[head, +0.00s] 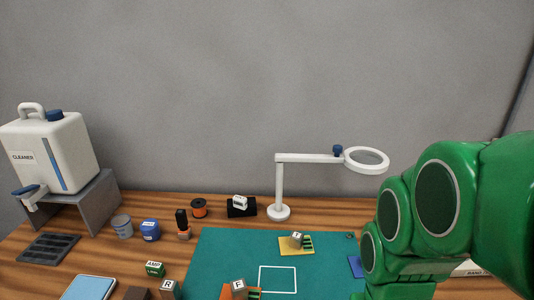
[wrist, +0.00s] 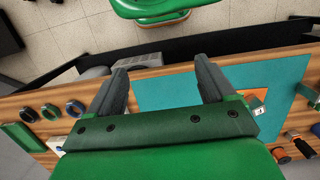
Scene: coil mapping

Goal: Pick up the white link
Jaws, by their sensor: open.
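I cannot make out the white link for certain. The wood table edge and the floor beyond show through the gap. In the head view my green arm fills the right side and the gripper's fingers are not seen.
A green mat (head: 215,258) covers the table's middle, with a yellow plate (head: 288,251) on it. A white magnifier lamp (head: 279,190) stands behind it. A cleaner jug (head: 60,150) stands on a grey stand at left. Dark rings (wrist: 75,108) lie at left in the wrist view.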

